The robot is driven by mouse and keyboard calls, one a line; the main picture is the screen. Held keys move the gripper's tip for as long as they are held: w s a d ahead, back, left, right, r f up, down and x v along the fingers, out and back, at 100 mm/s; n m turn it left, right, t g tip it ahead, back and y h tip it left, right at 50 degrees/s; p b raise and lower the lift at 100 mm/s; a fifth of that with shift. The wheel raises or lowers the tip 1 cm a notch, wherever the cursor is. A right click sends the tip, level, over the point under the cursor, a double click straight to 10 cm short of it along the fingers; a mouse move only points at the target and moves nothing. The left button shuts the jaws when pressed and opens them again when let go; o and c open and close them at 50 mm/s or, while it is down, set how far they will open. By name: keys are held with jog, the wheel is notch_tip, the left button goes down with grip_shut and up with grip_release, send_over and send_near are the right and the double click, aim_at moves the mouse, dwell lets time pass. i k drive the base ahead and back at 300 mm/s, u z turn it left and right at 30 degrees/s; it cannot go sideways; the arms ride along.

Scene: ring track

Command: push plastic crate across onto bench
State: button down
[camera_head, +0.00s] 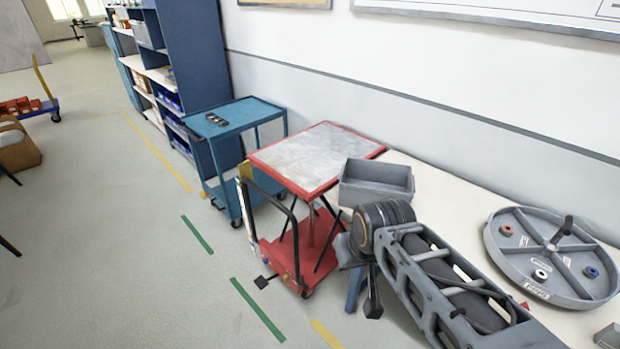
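The grey plastic crate (376,187) is upright and looks empty. It appears to stand on the left end of the cream bench (455,188), close beside the lift table; its underside is hidden, so the exact contact is unclear. The red-framed lift table (312,157) has a bare grey top next to the bench end. My arm crosses the lower right, in front of the bench, with its dark joint just below the crate. My gripper is not clearly visible; a dark part low beside the blue bench leg may belong to it.
A grey round divided tray (552,254) with small coloured parts lies on the bench at right. A blue cart (238,120) stands behind the lift table, before blue shelving (192,60). The wall runs along the bench's back. Floor at left is mostly clear.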

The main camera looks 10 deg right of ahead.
aim_at(362, 180)
jog(key=u, duration=0.75)
jog(key=i, duration=0.9)
jog(key=u, duration=0.35)
